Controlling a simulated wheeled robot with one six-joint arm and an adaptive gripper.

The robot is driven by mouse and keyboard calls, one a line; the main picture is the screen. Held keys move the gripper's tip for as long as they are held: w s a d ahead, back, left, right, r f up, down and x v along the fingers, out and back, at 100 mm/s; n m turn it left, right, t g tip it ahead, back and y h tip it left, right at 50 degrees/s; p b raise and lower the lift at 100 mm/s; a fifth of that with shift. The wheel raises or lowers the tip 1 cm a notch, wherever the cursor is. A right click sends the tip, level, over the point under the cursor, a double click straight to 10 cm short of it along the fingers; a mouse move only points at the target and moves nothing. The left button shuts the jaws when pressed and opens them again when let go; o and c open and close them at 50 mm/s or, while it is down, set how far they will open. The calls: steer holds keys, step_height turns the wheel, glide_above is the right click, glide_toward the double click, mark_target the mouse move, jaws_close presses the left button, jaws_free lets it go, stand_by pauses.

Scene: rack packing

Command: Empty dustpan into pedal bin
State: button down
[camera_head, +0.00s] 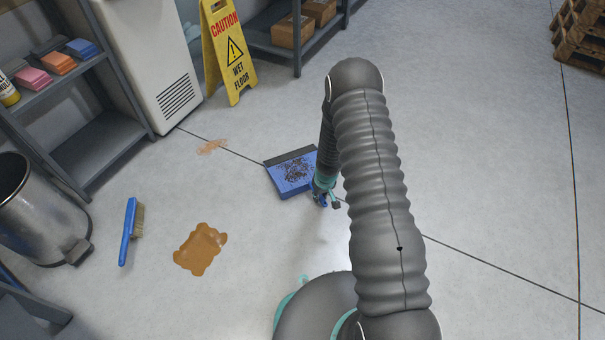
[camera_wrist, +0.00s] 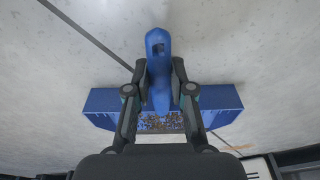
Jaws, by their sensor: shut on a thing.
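In the wrist view my gripper (camera_wrist: 160,92) is shut on the blue handle (camera_wrist: 158,45) of the dustpan (camera_wrist: 105,102); the debris (camera_wrist: 160,122) shows in the pan. I cannot tell whether the pan touches the floor. The metal pedal bin (camera_head: 45,212) stands at the left edge; its dark top faces up, and I cannot tell the lid's state.
A blue brush (camera_head: 130,232) and a brown spill (camera_head: 200,248) lie on the floor between bin and dustpan. A fainter stain (camera_head: 212,146) lies farther back. A yellow wet-floor sign (camera_head: 230,55), a white cabinet (camera_head: 155,60) and a grey shelf (camera_head: 60,95) stand behind.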

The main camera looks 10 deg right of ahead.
step_height(320, 180, up, 12)
steer(key=p, duration=0.9)
steer(key=shift+r, duration=0.1)
